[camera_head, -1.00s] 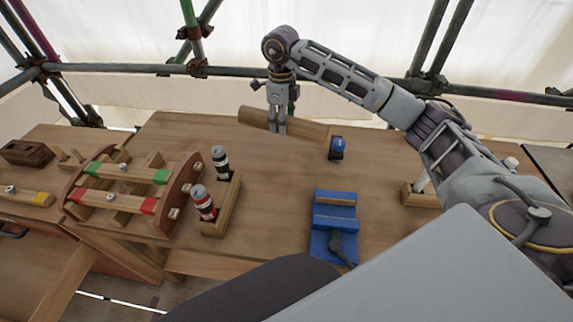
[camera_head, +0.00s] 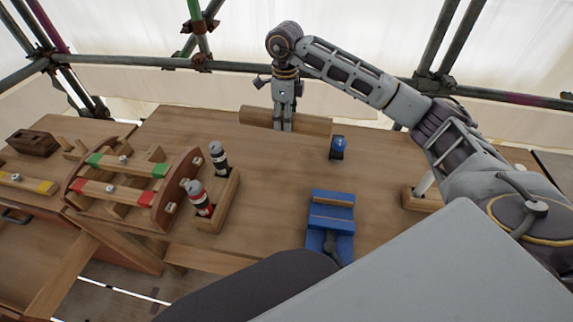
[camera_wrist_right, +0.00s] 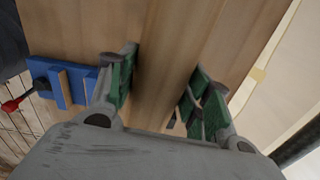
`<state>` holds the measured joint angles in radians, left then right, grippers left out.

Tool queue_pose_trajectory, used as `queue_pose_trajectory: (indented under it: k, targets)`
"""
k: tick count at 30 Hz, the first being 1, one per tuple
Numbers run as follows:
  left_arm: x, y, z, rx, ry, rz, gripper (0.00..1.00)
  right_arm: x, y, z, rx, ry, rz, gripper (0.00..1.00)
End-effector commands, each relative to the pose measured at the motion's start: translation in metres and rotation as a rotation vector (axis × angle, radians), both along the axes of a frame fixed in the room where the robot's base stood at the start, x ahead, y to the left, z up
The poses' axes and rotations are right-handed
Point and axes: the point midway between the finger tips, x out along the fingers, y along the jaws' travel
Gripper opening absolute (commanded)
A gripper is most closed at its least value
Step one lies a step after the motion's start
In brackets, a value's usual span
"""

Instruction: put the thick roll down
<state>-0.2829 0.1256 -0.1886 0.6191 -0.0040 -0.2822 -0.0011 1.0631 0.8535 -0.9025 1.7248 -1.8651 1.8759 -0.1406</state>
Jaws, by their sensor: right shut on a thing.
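The thick roll (camera_head: 308,123) is a plain wooden cylinder lying sideways at the far edge of the workbench. My right gripper (camera_head: 284,127) points down over the roll's middle with its fingers shut on it. In the right wrist view, the roll (camera_wrist_right: 172,50) runs between the two green-padded fingers (camera_wrist_right: 163,88). The roll looks level and close to the bench top; I cannot tell whether it touches the top. My left gripper is not in view.
A blue clamp block (camera_head: 331,215) and a small blue-topped item (camera_head: 338,148) stand on the workbench (camera_head: 270,190). A wooden holder (camera_head: 222,205) carries two bottles. A wooden frame with coloured strips (camera_head: 128,185) is at left. Scaffold tubes (camera_head: 150,64) run behind the bench.

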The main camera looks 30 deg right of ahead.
Motion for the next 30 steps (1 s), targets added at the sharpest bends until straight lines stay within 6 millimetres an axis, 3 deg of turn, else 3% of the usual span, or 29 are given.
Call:
queue_pose_trajectory:
  k: [6, 21, 30]
  targets:
    - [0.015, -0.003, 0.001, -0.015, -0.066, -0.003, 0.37, -0.002, -0.002, 0.001, 0.001, -0.001, 0.047, 0.16]
    - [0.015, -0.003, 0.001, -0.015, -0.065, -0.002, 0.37, -0.002, -0.002, -0.001, 0.001, -0.001, 0.069, 0.16]
    - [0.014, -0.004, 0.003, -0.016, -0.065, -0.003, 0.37, -0.003, -0.002, -0.031, 0.000, 0.003, 0.068, 0.16]
